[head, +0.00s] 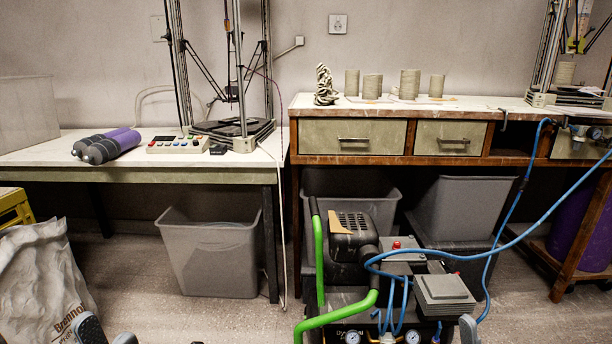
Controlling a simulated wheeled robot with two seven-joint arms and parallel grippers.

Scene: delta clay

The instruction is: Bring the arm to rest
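My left gripper (108,334) shows at the bottom left edge. Its two grey fingertips stand apart with bare floor between them, so it is open and empty. It is over the floor, just right of a white bag. A single grey tip of what looks like my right gripper (467,329) shows at the bottom edge, by the compressor's right side. The rest of it is out of the frame, so its opening is hidden. Both arms are otherwise out of view.
A compressor (352,273) with a green handle and blue hose stands ahead. A workbench (300,128) carries clay pieces. Some floor between bag and compressor is clear.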

